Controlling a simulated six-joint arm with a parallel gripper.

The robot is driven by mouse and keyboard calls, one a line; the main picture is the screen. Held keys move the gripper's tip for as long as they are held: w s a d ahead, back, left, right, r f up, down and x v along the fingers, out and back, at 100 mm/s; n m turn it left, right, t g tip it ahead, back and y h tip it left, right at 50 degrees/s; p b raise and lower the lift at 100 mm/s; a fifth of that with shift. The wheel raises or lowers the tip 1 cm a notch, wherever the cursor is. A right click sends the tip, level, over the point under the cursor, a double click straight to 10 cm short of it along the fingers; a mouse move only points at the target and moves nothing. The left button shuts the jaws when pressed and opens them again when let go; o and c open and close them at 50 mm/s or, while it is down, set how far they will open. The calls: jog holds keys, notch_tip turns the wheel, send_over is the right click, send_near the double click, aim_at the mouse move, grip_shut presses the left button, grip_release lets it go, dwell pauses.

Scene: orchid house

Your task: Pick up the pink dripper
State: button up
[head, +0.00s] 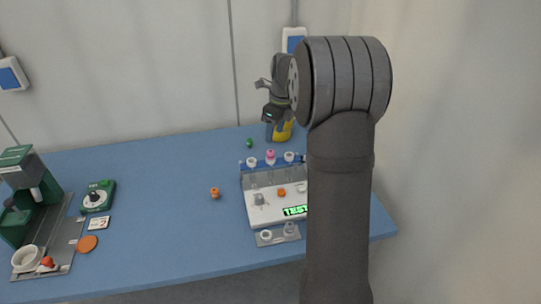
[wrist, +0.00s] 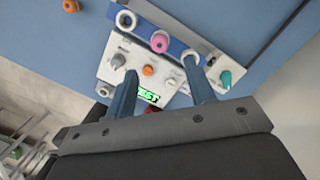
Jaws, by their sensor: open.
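My gripper (wrist: 160,72) is open and empty. In the head view my arm hides the unit's right end.
The unit's front has a grey knob (wrist: 118,62), an orange knob (wrist: 148,70) and a lit TEST display (wrist: 148,96). A teal piece (wrist: 226,78) lies right of the rack. A yellow-blue container (head: 281,132) stands behind. A green machine (head: 25,190) is far left; the middle table is mostly clear.

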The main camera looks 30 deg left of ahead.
aim_at(271, 151)
jog(key=f, duration=0.3)
jog(key=a+f, duration=0.1)
jog(key=f, duration=0.4)
jog(key=shift+a+f, duration=0.2)
jog(key=shift+f, duration=0.15)
jog(key=shift+c, duration=0.4)
jog(key=c, duration=1)
